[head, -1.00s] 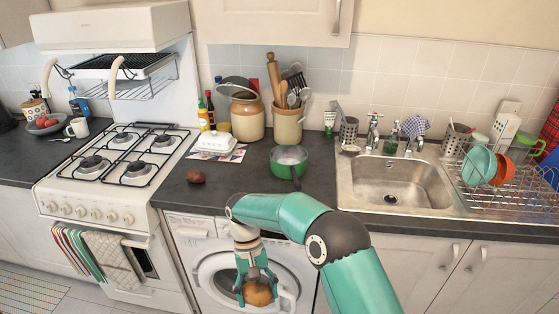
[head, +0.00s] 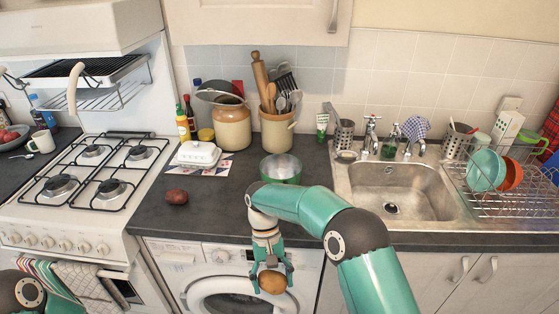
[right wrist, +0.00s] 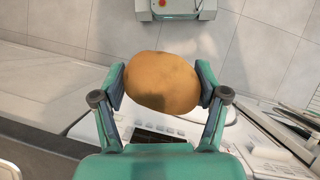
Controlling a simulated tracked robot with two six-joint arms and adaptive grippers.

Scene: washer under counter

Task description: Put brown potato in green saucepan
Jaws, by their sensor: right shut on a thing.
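The brown potato (head: 272,282) is held by my right gripper (head: 271,277) in front of the washing machine, below the counter's front edge. In the right wrist view the potato (right wrist: 162,82) sits between both fingers, which touch its sides. The green saucepan (head: 281,167) stands on the counter behind my right arm, which hides its lower front part. A darker reddish potato (head: 176,197) lies on the counter left of the saucepan. Of my left arm only a joint shows at the lower left of the head view; its gripper is out of view.
A white butter dish (head: 198,153) on a mat, jars (head: 232,127) and a utensil crock (head: 276,131) stand behind. The gas stove (head: 85,190) is on the left, the sink (head: 400,186) on the right. Counter between the reddish potato and the saucepan is clear.

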